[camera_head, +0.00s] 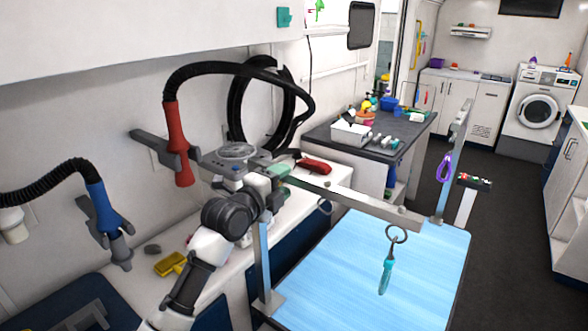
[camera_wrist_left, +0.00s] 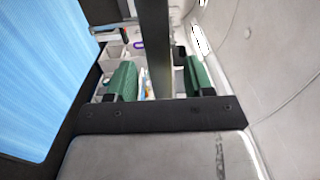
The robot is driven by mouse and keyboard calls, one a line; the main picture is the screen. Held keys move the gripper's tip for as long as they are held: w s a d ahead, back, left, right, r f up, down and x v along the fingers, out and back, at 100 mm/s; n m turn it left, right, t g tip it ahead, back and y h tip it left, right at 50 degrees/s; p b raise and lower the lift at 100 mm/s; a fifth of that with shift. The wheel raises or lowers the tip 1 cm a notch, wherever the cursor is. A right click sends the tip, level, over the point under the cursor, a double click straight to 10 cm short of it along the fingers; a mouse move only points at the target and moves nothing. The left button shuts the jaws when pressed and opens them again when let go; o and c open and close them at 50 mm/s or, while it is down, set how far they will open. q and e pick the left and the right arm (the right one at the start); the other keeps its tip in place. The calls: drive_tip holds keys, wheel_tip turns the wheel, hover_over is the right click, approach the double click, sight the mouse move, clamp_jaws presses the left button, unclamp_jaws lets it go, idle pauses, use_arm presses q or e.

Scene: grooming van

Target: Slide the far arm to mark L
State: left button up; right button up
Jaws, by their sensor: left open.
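The grooming table (camera_head: 350,290) has a light blue top, also at the left of the left wrist view (camera_wrist_left: 35,80). A grey metal crossbar (camera_head: 350,200) runs above it, between a near upright post (camera_head: 262,262) and a far upright post (camera_head: 450,165). A ring with a teal loop (camera_head: 387,275) hangs from the crossbar. My left gripper (camera_head: 278,180) is at the crossbar's near end, above the near post. In the left wrist view its green pads (camera_wrist_left: 160,80) stand open either side of a grey bar (camera_wrist_left: 156,45), with gaps visible. I cannot make out a mark L.
A red-handled hose (camera_head: 176,145) and a blue-handled hose (camera_head: 105,205) hang at the left wall. A red tool (camera_head: 314,165) lies on the white counter behind the crossbar. A dark-topped counter (camera_head: 390,130) holds several items. Dark floor (camera_head: 510,220) is open at right.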

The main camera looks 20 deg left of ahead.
sight(294, 173)
use_arm(q)
drive_tip(key=shift+p+x, duration=0.5)
drive_tip(key=shift+x, duration=2.05)
clamp_jaws()
